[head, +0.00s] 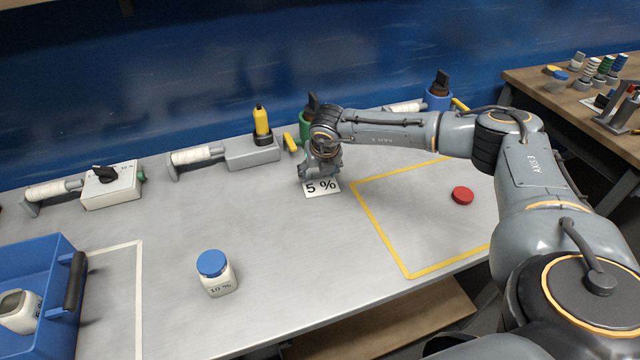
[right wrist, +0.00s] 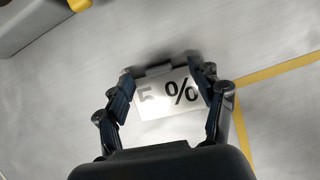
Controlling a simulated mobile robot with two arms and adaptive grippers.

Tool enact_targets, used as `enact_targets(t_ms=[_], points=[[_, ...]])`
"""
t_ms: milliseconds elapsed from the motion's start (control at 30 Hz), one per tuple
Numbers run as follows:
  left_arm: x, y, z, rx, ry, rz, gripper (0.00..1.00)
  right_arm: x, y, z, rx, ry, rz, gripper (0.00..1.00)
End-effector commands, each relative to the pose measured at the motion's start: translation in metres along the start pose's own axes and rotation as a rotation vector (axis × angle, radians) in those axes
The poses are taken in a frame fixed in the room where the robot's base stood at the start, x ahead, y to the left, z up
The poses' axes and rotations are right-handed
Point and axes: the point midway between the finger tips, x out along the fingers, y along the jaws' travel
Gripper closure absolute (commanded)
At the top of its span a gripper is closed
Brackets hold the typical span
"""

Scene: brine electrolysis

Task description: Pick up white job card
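The white job card (head: 321,187), printed "5 %", lies on the grey bench near the left corner of the yellow outline. My right gripper (head: 312,176) is low over the card's far side and hides part of it in the head view. In the right wrist view, the card (right wrist: 168,95) lies between the two spread fingers of my right gripper (right wrist: 167,92). The right finger overlaps the card's right edge. The left finger is close beside its left edge; contact is unclear. My left gripper is not in view.
A white jar with a blue lid (head: 217,272) stands front left. A blue crate (head: 62,325) is at far left. A red disc (head: 462,195) lies inside the yellow outline (head: 412,276). A grey block with a yellow-topped bottle (head: 262,125) stands behind. The bench middle is clear.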

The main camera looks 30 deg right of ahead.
Motion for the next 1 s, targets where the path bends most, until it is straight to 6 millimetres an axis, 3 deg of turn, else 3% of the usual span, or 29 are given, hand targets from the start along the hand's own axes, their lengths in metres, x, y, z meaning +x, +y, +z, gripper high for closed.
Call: enact_targets(t_ms=[33, 233, 667, 867, 1000], points=[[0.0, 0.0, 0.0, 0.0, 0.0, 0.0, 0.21, 0.0, 0.0, 0.0, 0.0, 0.0, 0.0, 0.51], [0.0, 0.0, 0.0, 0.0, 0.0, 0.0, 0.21, 0.0, 0.0, 0.0, 0.0, 0.001, 0.0, 0.89], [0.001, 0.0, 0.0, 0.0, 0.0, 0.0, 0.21, -0.003, 0.0, 0.001, 0.0, 0.002, -0.001, 0.9], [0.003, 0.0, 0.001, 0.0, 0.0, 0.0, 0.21, -0.025, 0.0, 0.011, 0.002, -0.002, 0.002, 0.9], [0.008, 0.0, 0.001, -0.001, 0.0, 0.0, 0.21, -0.056, 0.009, 0.004, -0.004, -0.004, 0.004, 0.9]])
